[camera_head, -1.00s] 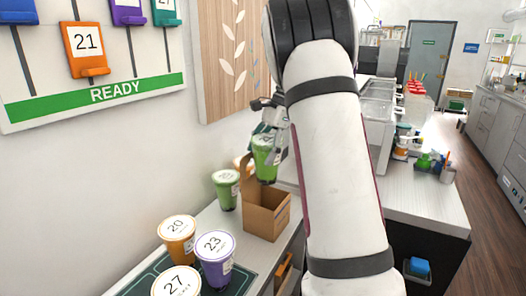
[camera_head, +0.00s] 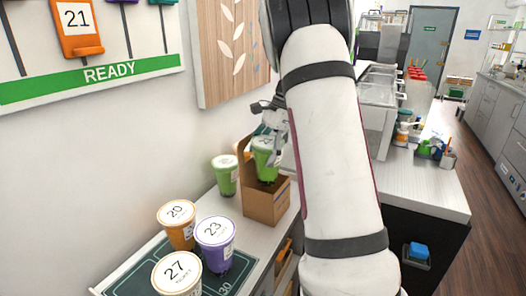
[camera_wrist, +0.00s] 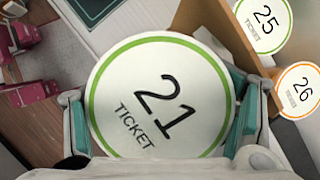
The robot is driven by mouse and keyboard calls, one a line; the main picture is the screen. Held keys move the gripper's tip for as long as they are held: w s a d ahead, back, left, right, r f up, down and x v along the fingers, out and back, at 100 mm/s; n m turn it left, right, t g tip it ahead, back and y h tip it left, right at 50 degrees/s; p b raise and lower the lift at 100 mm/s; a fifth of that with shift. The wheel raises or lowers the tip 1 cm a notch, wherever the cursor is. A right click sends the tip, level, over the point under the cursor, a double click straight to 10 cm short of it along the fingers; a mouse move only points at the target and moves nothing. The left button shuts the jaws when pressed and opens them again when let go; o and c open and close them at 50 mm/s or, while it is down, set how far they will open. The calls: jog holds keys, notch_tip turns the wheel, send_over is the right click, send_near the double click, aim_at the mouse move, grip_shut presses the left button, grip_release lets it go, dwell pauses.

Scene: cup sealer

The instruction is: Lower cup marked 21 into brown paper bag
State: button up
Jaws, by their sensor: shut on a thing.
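The cup marked 21 (camera_wrist: 160,98) has a white lid with a green ring and fills the middle of the wrist view. My gripper (camera_wrist: 166,115) is shut on it, with teal pads at both sides of the lid. In the head view the green cup (camera_head: 264,158) is upright at the mouth of the brown paper bag (camera_head: 266,205). Its lower end meets the bag's front rim, and the bag's tall back wall rises behind it. The bag wall also shows in the wrist view (camera_wrist: 212,22). The cup's depth inside is hidden.
Another green cup (camera_head: 224,174) stands close left of the bag. Cups marked 20 (camera_head: 177,222), 23 (camera_head: 215,240) and 27 (camera_head: 177,275) stand in front on a dark mat. In the wrist view, lids 25 (camera_wrist: 264,24) and 26 (camera_wrist: 300,90) are close by.

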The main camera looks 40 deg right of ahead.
aim_at(264, 182)
jog(key=shift+f+b, duration=0.95)
jog(key=shift+f, duration=2.25)
jog(key=shift+f+b, duration=0.6)
jog(key=shift+f, duration=1.1)
jog(key=o, duration=2.1)
jog(key=shift+c, duration=0.2)
jog(key=v, duration=1.2)
